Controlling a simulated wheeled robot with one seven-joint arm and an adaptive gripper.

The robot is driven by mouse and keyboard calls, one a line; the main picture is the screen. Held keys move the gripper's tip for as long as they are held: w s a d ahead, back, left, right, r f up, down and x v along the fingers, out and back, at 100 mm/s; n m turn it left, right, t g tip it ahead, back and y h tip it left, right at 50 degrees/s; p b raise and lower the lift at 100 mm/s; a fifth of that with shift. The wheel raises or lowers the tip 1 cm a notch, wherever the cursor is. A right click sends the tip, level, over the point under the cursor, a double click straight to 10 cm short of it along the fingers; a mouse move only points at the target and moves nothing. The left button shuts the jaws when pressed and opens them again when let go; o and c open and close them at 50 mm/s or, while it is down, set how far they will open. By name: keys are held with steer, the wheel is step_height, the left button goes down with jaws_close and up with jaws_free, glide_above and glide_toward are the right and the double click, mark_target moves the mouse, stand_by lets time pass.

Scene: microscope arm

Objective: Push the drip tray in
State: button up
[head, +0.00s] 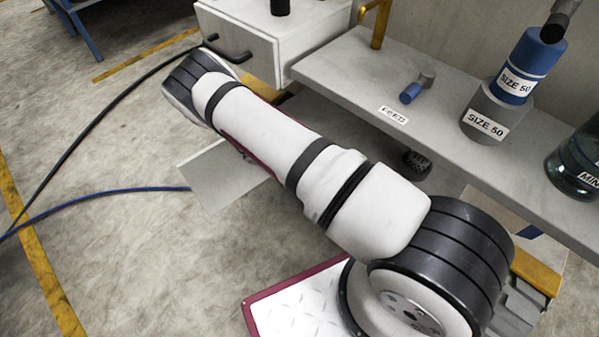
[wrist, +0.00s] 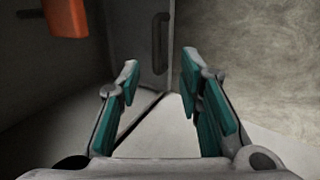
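In the head view a flat pale grey panel (head: 212,180) sticks out from under the bench, partly hidden behind my arm. It may be the drip tray; I cannot tell for sure. In the wrist view my gripper (wrist: 161,70) is open, with its teal-padded fingers apart and nothing between them. Beyond the fingertips stands a grey upright panel (wrist: 136,40) with a dark vertical handle (wrist: 160,38). A pale flat surface (wrist: 162,125) lies below, between the fingers. My gripper is hidden in the head view.
A grey bench shelf (head: 340,75) labelled FEED carries a blue-and-grey SIZE 50 container (head: 485,115) and a dark glass jar (head: 577,165). A white cabinet (head: 250,40) with a dark handle stands behind. An orange block (wrist: 66,18) shows at the wrist view's upper left. Open floor lies left.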

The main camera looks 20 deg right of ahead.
steer(key=w+d+f+b, duration=0.1)
steer(key=d+f, duration=0.1)
steer(key=f, duration=0.3)
steer(key=w+d+f+t+h+b, duration=0.1)
steer(key=w+d+f+b, duration=0.1)
steer(key=f, duration=0.4)
steer(key=shift+d+b, duration=0.3)
steer(key=shift+d, duration=0.25)
steer(key=shift+c, duration=0.5)
jaws_close()
